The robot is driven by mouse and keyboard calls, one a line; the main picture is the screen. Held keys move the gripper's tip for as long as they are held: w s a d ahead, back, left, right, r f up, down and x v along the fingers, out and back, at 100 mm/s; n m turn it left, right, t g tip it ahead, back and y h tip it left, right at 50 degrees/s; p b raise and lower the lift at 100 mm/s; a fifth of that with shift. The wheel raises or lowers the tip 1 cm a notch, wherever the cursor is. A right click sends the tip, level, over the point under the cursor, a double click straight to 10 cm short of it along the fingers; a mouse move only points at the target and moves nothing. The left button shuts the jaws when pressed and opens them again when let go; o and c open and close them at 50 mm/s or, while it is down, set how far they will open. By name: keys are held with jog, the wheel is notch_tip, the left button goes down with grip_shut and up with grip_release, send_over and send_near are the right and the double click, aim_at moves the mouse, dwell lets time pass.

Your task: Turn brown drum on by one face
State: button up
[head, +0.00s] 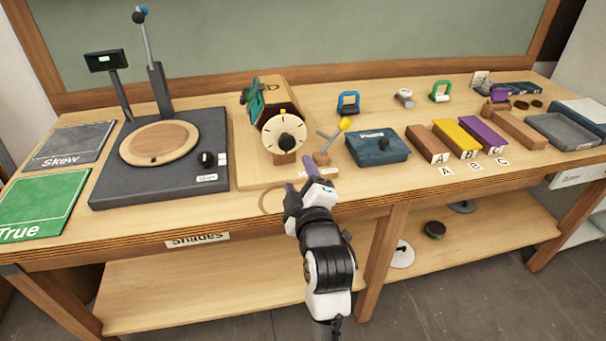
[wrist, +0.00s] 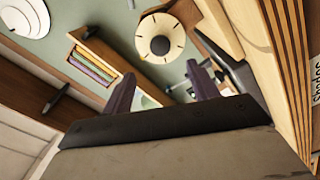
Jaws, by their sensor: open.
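The brown drum (head: 278,97) sits on a pale wooden base (head: 245,172) in the middle of the bench, with a letter partly showing on its upper face. A cream dial (head: 283,137) with tick marks and a black hub covers its front end, and a green bracket (head: 256,98) stands at its left. The dial also shows in the wrist view (wrist: 160,37). A lever with a yellow knob (head: 345,124) stands at the right of the dial. My gripper (head: 301,177) is open and empty, in front of and below the dial, apart from it. Its purple fingers show in the wrist view (wrist: 162,88).
A dark platform (head: 105,187) with a round wooden turntable (head: 160,143) and a tall post stands at the left. A blue box (head: 378,147) and brown, yellow and purple blocks stand at the right. The bench's front edge runs beneath my gripper.

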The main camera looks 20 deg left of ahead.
jog(key=shift+p+v, duration=1.45)
jog(key=shift+p, duration=1.5)
